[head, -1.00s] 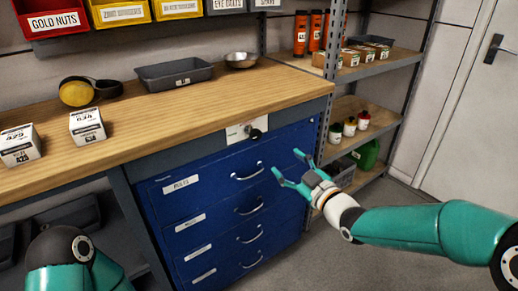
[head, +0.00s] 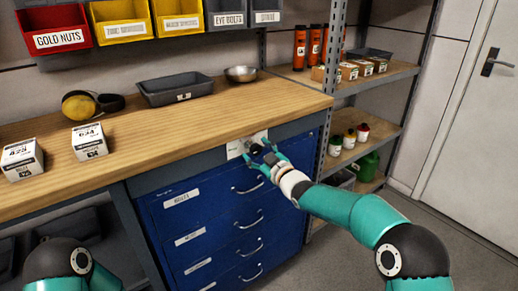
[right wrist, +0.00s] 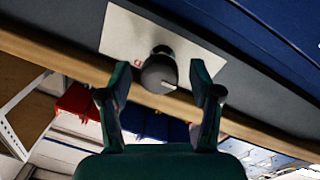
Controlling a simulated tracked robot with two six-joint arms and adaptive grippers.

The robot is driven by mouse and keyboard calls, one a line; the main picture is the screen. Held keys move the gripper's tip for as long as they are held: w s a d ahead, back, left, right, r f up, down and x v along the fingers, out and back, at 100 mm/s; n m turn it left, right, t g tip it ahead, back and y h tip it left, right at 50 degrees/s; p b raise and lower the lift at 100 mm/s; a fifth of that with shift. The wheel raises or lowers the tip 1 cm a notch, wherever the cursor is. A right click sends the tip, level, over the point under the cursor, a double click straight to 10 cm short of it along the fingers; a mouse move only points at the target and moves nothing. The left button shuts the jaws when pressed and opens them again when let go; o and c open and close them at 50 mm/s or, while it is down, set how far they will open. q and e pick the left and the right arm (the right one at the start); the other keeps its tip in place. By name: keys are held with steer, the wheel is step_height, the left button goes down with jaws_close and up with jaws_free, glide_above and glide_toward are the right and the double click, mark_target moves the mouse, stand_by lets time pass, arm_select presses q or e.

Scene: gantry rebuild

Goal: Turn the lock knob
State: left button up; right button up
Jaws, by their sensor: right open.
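The lock knob (head: 256,149) is a small dark round knob on a pale plate (head: 234,149) above the top blue drawer. In the right wrist view the dark knob (right wrist: 157,68) has a white mark on its face and stands out from the white plate (right wrist: 125,32). My right gripper (head: 254,168) is close in front of the knob, open and empty. In the right wrist view its two fingers (right wrist: 160,92) are on either side of the knob, with gaps between. My left gripper is out of view; only part of my left arm shows at lower left.
The blue drawer cabinet (head: 205,222) has several metal handles below the knob. A metal shelf rack (head: 345,85) stands to the right.

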steer(key=shift+w+a, duration=0.35)
steer(key=shift+w, duration=0.15)
